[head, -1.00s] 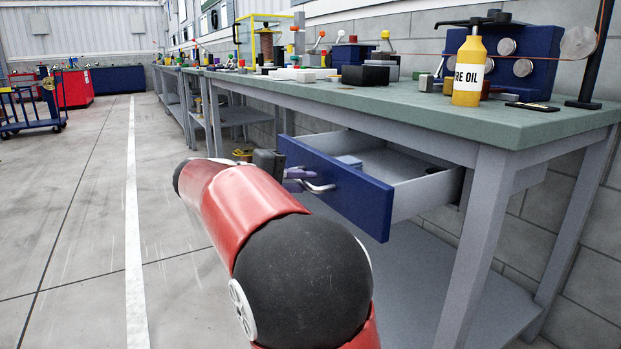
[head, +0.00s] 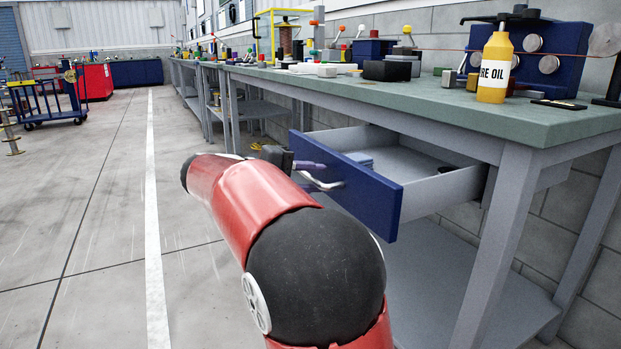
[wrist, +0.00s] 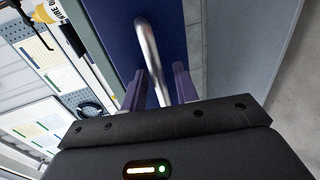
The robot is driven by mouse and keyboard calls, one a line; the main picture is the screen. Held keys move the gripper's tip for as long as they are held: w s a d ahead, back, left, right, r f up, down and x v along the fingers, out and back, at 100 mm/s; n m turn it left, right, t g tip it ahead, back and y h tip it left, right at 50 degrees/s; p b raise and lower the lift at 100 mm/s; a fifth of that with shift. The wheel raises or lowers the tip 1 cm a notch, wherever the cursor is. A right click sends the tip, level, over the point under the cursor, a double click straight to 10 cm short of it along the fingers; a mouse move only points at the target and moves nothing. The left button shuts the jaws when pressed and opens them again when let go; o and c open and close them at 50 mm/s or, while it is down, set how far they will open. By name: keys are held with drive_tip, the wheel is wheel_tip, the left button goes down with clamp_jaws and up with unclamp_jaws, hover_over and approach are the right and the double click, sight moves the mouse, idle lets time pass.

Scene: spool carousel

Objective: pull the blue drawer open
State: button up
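The blue drawer (head: 348,185) under the bench is partly out, and its grey inside shows from above. Its silver curved handle (head: 322,184) is on the blue front and also shows in the wrist view (wrist: 151,50). My gripper (head: 312,170) is at the handle. In the wrist view the two purple fingers of my gripper (wrist: 158,85) are apart, one on each side of the handle bar. Gaps show between the bar and both fingers, so it looks open around the handle.
The green-topped bench (head: 440,112) holds a yellow oil bottle (head: 495,65) and several blocks and parts. A grey lower shelf (head: 435,275) lies beneath the drawer. The floor (head: 80,220) to the left is clear. A blue cart (head: 45,105) stands far left.

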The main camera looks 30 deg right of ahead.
drive_tip(key=p+v, duration=0.1)
drive_tip(key=v, duration=0.7)
drive_tip(key=shift+d, duration=0.1)
idle(0.4)
drive_tip(key=s+d+f+n+t+y+p, duration=0.1)
drive_tip(key=s+f+n+t+y+p, duration=0.2)
drive_tip(key=s+y, duration=0.5)
drive_tip(key=s+a+f+m+t+y+p, duration=0.1)
drive_tip(key=s+a+f+y+p, duration=0.2)
drive_tip(key=s+a, duration=0.2)
drive_tip(key=s+a+f+m+t+y+p, duration=0.1)
drive_tip(key=s+a+f+t+y+p, duration=0.1)
drive_tip(key=s, duration=0.8)
drive_tip(key=a+f+y+p, duration=0.1)
drive_tip(key=a+y, duration=0.1)
drive_tip(key=a, duration=0.1)
drive_tip(key=shift+a+y, duration=0.3)
drive_tip(key=shift+a, duration=0.1)
